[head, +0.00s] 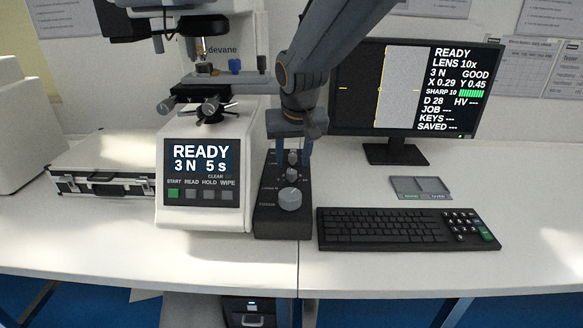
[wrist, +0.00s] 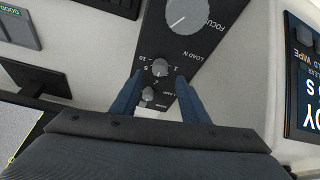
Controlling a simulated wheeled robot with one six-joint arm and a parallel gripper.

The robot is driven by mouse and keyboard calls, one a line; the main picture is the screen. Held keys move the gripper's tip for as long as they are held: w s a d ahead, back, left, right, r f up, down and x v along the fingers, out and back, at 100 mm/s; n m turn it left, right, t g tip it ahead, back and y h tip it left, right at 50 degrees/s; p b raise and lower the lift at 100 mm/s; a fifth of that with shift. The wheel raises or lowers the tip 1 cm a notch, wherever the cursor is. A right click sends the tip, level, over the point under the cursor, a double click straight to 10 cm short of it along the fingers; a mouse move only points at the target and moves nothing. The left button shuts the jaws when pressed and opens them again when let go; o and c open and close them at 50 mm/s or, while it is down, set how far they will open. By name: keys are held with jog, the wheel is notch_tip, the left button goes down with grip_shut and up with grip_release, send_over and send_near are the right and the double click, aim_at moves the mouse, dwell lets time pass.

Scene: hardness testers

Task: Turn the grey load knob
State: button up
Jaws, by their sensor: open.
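The grey load knob (wrist: 160,67) is a small round knob on the dark control box, with a "LOAD N" label and a number scale around it. It also shows in the head view (head: 292,175), between the smaller lamp knob (wrist: 148,94) and the large focus knob (wrist: 188,12). My gripper (wrist: 160,79) is open and points down at the box. In the wrist view its two blue fingers lie on either side of the lamp knob, tips near the load knob. In the head view my gripper (head: 290,147) is over the back of the box. I cannot tell its exact height.
The white tester (head: 205,215) stands directly left of the box, its display reading READY, 3 N, 5 s. A keyboard (head: 385,229) lies to the right, with a small grey tray (head: 419,196) and a monitor (head: 396,153) behind. A case (head: 100,163) lies far left.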

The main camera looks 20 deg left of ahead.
aim_at(291, 171)
jog(key=shift+x, duration=2.35)
grip_shut()
